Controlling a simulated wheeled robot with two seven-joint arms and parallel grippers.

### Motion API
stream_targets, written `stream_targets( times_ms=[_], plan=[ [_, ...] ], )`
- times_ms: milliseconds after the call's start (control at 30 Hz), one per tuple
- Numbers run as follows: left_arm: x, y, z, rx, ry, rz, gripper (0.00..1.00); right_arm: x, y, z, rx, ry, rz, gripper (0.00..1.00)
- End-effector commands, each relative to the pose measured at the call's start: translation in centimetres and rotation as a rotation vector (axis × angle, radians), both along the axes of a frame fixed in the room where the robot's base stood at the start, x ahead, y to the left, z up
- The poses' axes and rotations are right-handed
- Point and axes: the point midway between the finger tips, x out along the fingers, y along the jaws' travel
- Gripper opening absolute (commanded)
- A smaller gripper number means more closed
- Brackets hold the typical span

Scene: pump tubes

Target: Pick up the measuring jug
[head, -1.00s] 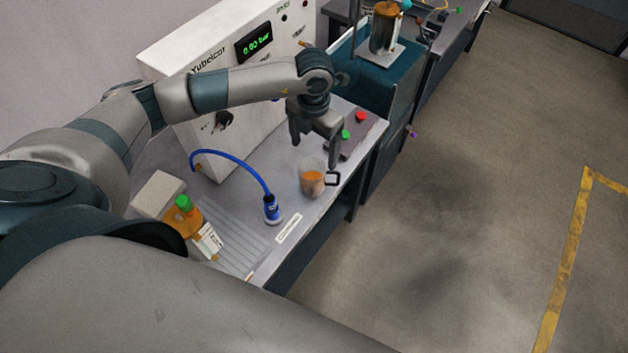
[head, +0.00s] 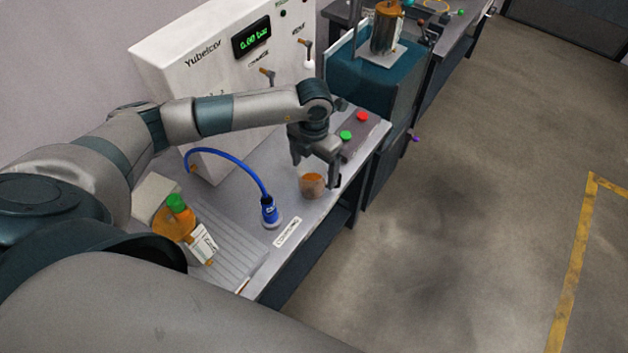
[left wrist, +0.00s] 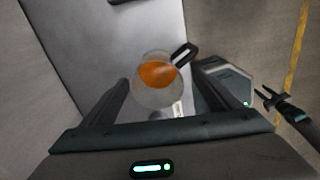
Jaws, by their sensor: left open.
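The measuring jug (head: 312,187) is a small clear vessel with orange liquid, upright on the grey bench near its front edge. My left gripper (head: 316,178) is open and points down at the jug, with its fingers at about the jug's rim. In the left wrist view the jug (left wrist: 157,77) shows just beyond and between the two open fingers (left wrist: 160,92). Its dark handle (left wrist: 185,55) sticks out to the upper right there. I cannot tell whether a finger touches the jug. My right gripper is not clearly seen in the head view.
A blue tube with a blue fitting (head: 269,212) stands left of the jug. An orange bottle with a green cap (head: 176,219) is farther left. A white pressure unit (head: 200,70) stands behind. A box with red and green buttons (head: 356,132) lies to the right.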

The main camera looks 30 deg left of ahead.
Motion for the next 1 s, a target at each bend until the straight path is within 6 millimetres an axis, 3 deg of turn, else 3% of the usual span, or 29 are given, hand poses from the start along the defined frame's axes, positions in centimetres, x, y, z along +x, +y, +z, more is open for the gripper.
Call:
stream_targets(
  times_ms=[433,1000],
  plan=[
    [0.1,0.4,-4.9,0.0,0.002,0.0,0.83,0.0,0.0,-2.8,0.0,0.0,0.0,0.31],
    [0.2,0.4,-5.1,0.0,0.001,0.0,0.83,0.0,-0.2,-2.8,-0.002,0.001,0.001,0.31]
  ],
)
